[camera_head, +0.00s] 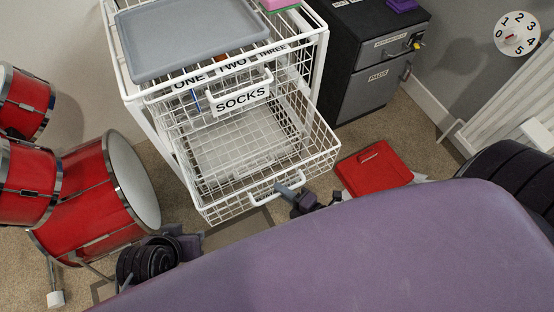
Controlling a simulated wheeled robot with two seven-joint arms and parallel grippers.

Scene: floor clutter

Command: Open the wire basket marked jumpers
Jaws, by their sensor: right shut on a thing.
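A white wire basket unit (187,175) stands in the middle of the view. Its upper basket carries a SOCKS label (240,99). Below that, a wire basket (325,158) is pulled well out towards me, and its inside looks empty. No label reading jumpers can be made out. My right gripper (287,191) is at the front of the pulled-out basket, shut on its white handle (262,198). Most of my right arm is hidden. My left gripper is not in view.
A grey tray (185,35) lies on top of the unit. A red case (373,170) lies right of the basket. A dark filing cabinet (370,60) stands behind, and a white radiator (510,90) at right.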

